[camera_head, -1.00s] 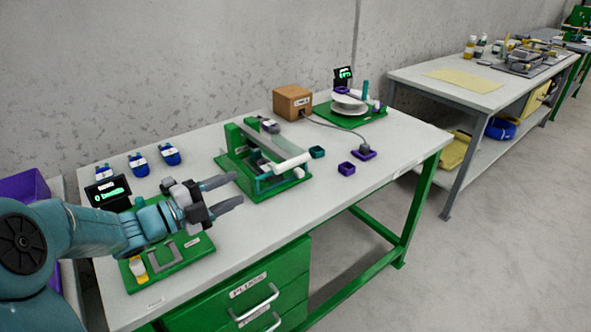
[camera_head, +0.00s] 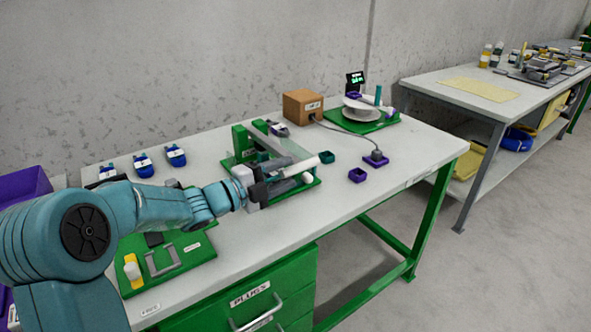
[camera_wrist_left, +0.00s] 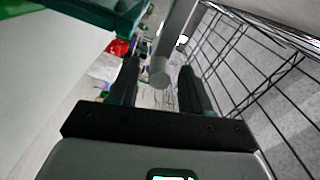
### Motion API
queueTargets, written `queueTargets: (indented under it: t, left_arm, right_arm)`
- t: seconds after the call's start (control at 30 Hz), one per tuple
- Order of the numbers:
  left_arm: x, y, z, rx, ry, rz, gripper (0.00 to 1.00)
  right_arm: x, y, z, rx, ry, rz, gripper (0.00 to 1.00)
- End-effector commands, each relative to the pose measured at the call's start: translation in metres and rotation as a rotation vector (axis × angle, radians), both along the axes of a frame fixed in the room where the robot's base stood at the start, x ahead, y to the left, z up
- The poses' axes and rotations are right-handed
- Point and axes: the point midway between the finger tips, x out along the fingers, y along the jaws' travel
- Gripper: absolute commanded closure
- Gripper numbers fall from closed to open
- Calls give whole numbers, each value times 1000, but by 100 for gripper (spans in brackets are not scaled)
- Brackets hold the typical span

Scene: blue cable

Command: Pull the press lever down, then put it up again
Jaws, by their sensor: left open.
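The press (camera_head: 240,140) is a green frame on a green base at the middle of the table in the head view. Its pale lever (camera_head: 308,164) slants out to the right, ending in a rounded tip. My left gripper (camera_head: 291,185) is over the near side of the press, fingers pointing right, partly covering it. In the left wrist view a grey rod with a round end (camera_wrist_left: 160,72), apparently the lever, lies between the two open fingers (camera_wrist_left: 158,85). I cannot tell whether either finger touches it. My right gripper is not in view.
A brown box (camera_head: 302,105) with a grey cable stands behind the press. Purple cups (camera_head: 357,175) and a green cup (camera_head: 327,157) lie to its right. A green board (camera_head: 165,262) is at front left.

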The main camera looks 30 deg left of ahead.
Motion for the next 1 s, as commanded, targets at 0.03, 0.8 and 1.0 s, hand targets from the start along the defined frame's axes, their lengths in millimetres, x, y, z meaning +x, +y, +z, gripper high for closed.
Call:
queueTargets:
  t: [0.03, 0.8, 1.0]
  left_arm:
    - [9, -5, 0, 0, 0, -4, 52]
    - [35, -13, 0, 0, 1, 0, 100]
    - [35, -13, 5, -12, 6, 0, 100]
  right_arm:
    - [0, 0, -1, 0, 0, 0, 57]
    - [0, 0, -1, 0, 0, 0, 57]
    - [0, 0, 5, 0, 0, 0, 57]
